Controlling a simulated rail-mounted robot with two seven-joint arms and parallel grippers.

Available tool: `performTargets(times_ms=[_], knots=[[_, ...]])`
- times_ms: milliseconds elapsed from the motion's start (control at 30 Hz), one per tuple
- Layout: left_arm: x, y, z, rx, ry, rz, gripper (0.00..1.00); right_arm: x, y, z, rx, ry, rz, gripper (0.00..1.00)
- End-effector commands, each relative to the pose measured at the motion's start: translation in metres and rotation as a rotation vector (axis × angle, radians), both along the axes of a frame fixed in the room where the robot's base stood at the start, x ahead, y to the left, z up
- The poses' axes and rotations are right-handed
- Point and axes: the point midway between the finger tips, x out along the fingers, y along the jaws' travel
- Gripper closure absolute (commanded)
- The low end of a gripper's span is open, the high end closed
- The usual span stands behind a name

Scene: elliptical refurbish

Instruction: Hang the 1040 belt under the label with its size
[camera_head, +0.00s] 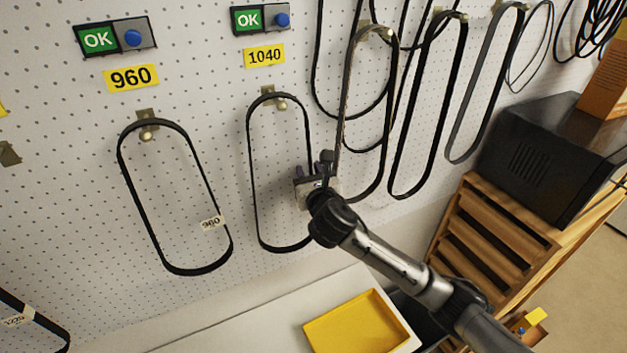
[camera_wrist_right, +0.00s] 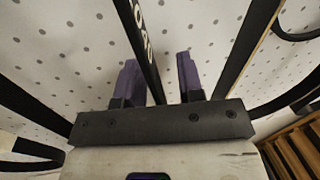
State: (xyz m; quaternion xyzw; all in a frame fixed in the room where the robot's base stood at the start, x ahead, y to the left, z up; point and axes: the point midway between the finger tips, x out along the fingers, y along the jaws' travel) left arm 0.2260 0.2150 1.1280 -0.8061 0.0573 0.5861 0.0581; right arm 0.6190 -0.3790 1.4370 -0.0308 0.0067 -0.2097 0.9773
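The black 1040 belt (camera_head: 251,170) hangs as a long loop from a hook (camera_head: 281,101) on the pegboard, under the yellow 1040 label (camera_head: 264,56). My right gripper (camera_head: 317,170) is at the belt's right strand, about halfway down. In the right wrist view the strand (camera_wrist_right: 141,40), with partly readable white print, passes between the purple fingers of my right gripper (camera_wrist_right: 158,72). The fingers stand apart with gaps beside the strand, so the gripper looks open. My left gripper is not in view.
A 960 belt (camera_head: 133,183) hangs left under its 960 label (camera_head: 131,77). OK boxes (camera_head: 110,37) sit above both labels. Several other belts (camera_head: 398,140) hang close on the right. A yellow tray (camera_head: 358,325) lies below; a dark box (camera_head: 545,150) stands at right.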

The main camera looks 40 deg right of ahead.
Motion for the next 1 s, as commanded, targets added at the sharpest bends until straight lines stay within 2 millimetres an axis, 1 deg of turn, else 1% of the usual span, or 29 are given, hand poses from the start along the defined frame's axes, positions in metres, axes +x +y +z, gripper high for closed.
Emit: performTargets(times_ms=[167,400,600,800,1000], knots=[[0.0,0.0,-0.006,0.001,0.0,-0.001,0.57,-0.018,0.008,-0.002,-0.001,0.0,0.002,0.65],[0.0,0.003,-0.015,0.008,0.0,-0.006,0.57,-0.061,0.028,-0.002,-0.001,-0.002,0.003,0.65],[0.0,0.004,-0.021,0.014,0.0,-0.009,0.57,-0.094,0.043,-0.002,0.0,-0.001,0.003,0.65],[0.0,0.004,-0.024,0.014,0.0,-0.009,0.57,-0.115,0.052,-0.001,-0.001,0.0,0.001,0.65],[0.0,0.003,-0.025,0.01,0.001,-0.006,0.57,-0.124,0.055,0.0,-0.001,0.0,0.0,0.65]])
